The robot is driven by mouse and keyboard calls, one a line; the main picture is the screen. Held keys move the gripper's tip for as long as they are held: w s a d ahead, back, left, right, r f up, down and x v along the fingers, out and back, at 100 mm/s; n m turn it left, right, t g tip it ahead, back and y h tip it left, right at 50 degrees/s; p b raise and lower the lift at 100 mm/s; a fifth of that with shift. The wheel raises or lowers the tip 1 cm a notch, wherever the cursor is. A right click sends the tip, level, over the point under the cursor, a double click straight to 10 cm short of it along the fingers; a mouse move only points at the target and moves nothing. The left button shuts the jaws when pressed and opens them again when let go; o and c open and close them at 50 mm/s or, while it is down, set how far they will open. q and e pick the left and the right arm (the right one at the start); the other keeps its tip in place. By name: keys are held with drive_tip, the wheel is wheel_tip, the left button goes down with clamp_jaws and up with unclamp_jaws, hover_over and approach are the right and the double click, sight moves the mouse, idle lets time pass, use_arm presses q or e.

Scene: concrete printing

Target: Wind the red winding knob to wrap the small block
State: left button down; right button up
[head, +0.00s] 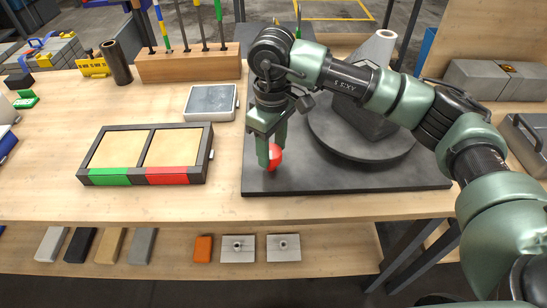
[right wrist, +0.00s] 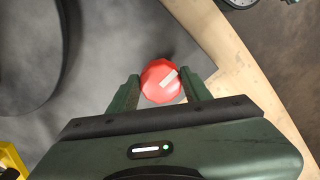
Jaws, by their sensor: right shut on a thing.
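The red winding knob (head: 275,158) sits near the front left corner of a dark base plate (head: 330,182). My right gripper (head: 270,160) points down over it. In the right wrist view my right gripper (right wrist: 160,84) has its two green fingers on either side of the red knob (right wrist: 160,80), shut on it. The knob's top carries a pale stripe. A grey tapered block (head: 368,100) stands on a round dark turntable (head: 362,150) behind my right arm, partly hidden by it. I cannot tell whether any wrap is on it. My left gripper is not in view.
A two-part tray (head: 148,183) with green and red front strips lies to the left. A grey-topped box (head: 211,103) and a wooden tool rack (head: 188,66) stand behind it. Grey blocks (head: 490,80) lie at the right. A lower shelf (head: 330,240) holds several small pieces.

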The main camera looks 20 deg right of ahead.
sight(273, 151)
drive_tip(key=shift+d+f+n+b, duration=0.45)
drive_tip(key=shift+d+n+b, duration=0.15)
drive_tip(key=shift+n+b, duration=0.1)
drive_tip(key=shift+r, duration=0.1)
drive_tip(key=shift+d, duration=0.1)
drive_tip(key=o, duration=2)
drive_tip(key=shift+d, duration=0.2)
drive_tip(key=shift+a, duration=0.1)
drive_tip(key=shift+s+a, duration=0.1)
drive_tip(key=shift+a+r, duration=0.1)
drive_tip(key=shift+r, duration=0.05)
drive_tip(key=shift+a+r+p, duration=0.2)
drive_tip(key=shift+r+p, duration=0.5)
drive_tip(key=shift+r, duration=0.65)
drive_tip(key=shift+a+r+p, duration=0.2)
drive_tip(key=shift+r+p, duration=0.45)
drive_tip(key=shift+r, duration=0.7)
